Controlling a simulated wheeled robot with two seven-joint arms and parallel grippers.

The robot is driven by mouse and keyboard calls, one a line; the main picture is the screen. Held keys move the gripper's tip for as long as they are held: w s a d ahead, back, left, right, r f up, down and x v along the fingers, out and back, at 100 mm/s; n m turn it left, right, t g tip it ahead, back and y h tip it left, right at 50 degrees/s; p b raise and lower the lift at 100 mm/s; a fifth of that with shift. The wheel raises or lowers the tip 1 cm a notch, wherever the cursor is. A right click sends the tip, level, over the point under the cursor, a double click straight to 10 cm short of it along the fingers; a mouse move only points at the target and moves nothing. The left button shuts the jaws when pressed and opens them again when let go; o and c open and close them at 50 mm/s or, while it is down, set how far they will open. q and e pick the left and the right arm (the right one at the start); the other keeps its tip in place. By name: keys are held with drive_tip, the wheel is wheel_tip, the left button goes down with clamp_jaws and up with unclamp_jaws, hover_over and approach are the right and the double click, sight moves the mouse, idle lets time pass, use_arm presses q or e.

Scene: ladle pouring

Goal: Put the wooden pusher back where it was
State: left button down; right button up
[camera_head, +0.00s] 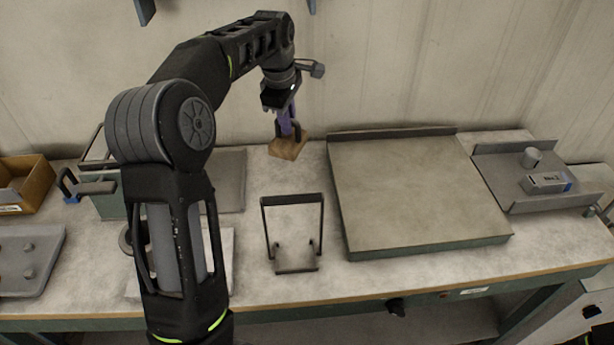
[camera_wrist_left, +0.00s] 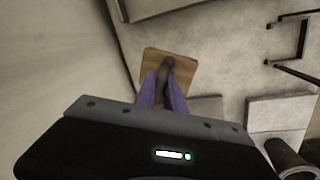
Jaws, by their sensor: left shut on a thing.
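The wooden pusher (camera_head: 288,147) is a brown wooden block with a dark handle, at the back middle of the bench. It also shows in the left wrist view (camera_wrist_left: 182,66), below the fingers. My left gripper (camera_head: 290,128) has purple fingers and is shut on the pusher's handle, pointing down; it also shows in the wrist view (camera_wrist_left: 163,90). I cannot tell whether the block touches the bench top. My right gripper is not in view.
A dark wire stand (camera_head: 293,200) stands in front of the pusher. A large raised plate (camera_head: 415,190) is to the right, with a grey tray (camera_head: 510,200) beyond it. An orange bin (camera_head: 30,182) is at far left. The wall is close behind.

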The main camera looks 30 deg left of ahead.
sight(286, 138)
use_arm(q)
drive_tip(key=shift+a+r+n, duration=0.2)
drive_tip(key=shift+a+n, duration=0.1)
drive_tip(key=shift+n, duration=0.1)
drive_tip(key=shift+a, duration=0.1)
drive_tip(key=shift+s+p+x, duration=0.1)
drive_tip(key=shift+s+x, duration=0.1)
drive_tip(key=shift+x, duration=0.8)
drive_tip(key=shift+s+p+x, duration=0.15)
drive_tip(key=shift+s+x, duration=0.05)
drive_tip(key=shift+x, duration=0.8)
drive_tip(key=shift+s+p+x, duration=0.1)
drive_tip(key=shift+s+x, duration=0.15)
drive_tip(key=shift+x, duration=0.8)
drive_tip(key=shift+f, duration=0.15)
drive_tip(key=shift+s+p+x, duration=0.15)
drive_tip(key=shift+s+x, duration=0.05)
drive_tip(key=shift+x, duration=0.7)
drive_tip(key=shift+s+p+x, duration=0.15)
drive_tip(key=shift+s+x, duration=0.05)
drive_tip(key=shift+x, duration=0.75)
drive_tip(key=shift+d+f, duration=0.15)
drive_tip(key=shift+d, duration=0.05)
drive_tip(key=c, duration=1.4)
unclamp_jaws()
